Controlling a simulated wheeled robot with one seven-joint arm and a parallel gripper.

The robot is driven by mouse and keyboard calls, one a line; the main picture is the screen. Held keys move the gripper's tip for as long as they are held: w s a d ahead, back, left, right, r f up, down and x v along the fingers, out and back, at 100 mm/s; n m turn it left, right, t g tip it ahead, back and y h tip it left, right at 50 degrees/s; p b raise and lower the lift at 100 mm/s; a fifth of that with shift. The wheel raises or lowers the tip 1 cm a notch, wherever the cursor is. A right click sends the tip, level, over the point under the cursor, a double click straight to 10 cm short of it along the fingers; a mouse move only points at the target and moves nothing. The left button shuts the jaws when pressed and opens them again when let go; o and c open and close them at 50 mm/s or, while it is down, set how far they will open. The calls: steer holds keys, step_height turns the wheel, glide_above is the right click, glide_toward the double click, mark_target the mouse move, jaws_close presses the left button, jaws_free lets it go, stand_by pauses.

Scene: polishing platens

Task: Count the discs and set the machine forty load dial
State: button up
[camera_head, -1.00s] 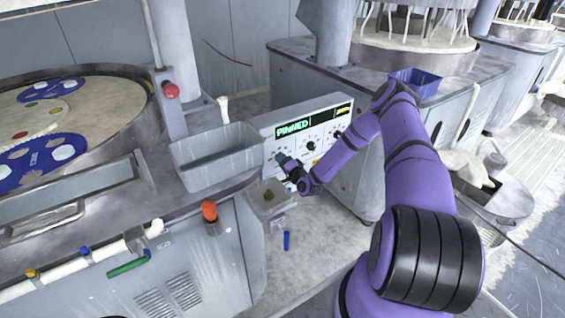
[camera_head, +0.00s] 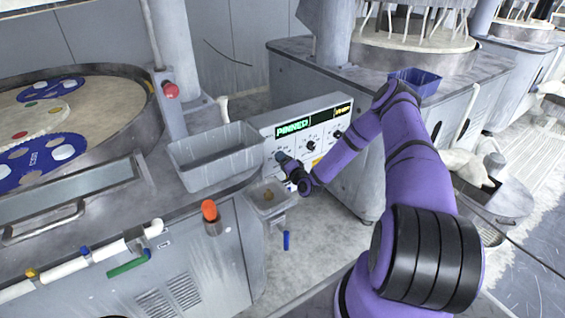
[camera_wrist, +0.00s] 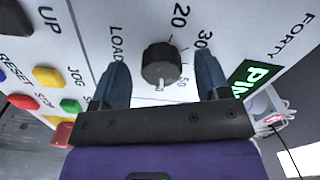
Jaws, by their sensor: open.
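The control panel (camera_head: 322,128) is a pale box with a green display reading "PINNED". In the wrist view, the black load dial (camera_wrist: 161,66) sits beside the word LOAD, with 20, 30 and 50 marked around it. My gripper (camera_wrist: 165,88) is open, one blue finger on each side of the dial, with gaps visible. In the head view my gripper (camera_head: 281,158) is at the panel's left part and hides some of it. Discs lie on the left platen: a blue carrier (camera_head: 38,160) with pale round discs, another blue carrier (camera_head: 50,90), and a cream one (camera_head: 32,118).
A grey open bin (camera_head: 215,158) stands left of the panel. Yellow, green and red buttons (camera_wrist: 70,106) lie near my left finger. An orange-topped knob (camera_head: 209,211) is on the machine front. A blue bin (camera_head: 415,82) stands on the machine behind.

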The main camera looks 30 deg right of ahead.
steer(key=s, duration=1)
steer(key=shift+s+d, duration=0.15)
steer(key=shift+s, duration=0.05)
